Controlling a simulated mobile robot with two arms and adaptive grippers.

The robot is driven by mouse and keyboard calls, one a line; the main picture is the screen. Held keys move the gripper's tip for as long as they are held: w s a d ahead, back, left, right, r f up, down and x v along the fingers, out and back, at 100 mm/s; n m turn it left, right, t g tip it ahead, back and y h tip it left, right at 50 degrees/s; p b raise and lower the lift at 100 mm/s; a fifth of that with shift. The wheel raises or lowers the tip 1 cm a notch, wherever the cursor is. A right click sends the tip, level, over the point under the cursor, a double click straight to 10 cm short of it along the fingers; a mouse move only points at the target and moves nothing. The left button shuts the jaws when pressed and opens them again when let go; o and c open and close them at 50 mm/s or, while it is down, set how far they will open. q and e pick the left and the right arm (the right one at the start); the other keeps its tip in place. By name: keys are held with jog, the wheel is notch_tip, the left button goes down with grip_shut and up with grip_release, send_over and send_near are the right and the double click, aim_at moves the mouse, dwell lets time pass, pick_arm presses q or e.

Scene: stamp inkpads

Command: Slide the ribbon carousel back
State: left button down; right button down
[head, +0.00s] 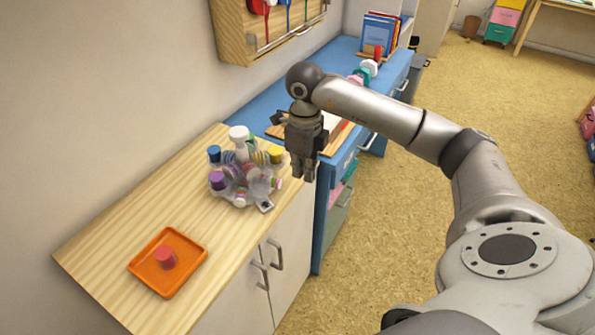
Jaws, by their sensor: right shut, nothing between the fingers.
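The ribbon carousel (241,150) stands on the wooden countertop (110,238) near its far right end. It has a white knob on top, a clear body and several coloured ribbon rolls and caps around it. My right gripper (302,174) is just to the right of the carousel, pointing down, beside the cabinet's right edge. Its fingers are together with nothing between them. I cannot tell from this view whether it touches the carousel. My left gripper is not in view.
An orange tray (140,265) with a red, round-topped item (165,257) sits on the front left of the countertop. A blue desk (345,58) with books (378,32) adjoins behind. A wooden wall rack (233,38) hangs above. The countertop between tray and carousel is clear.

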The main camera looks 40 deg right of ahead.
jog(key=w+f, duration=0.1)
jog(key=f, duration=0.1)
jog(key=a+f+p, duration=0.1)
jog(key=f, duration=0.2)
jog(key=w+f, duration=0.1)
jog(key=f, duration=0.1)
jog(key=shift+w+a+f+p, duration=0.2)
jog(key=shift+w+f+p, duration=0.15)
jog(key=shift+f+p, duration=0.05)
jog(key=shift+w+a, duration=0.2)
jog(key=shift+w, duration=0.25)
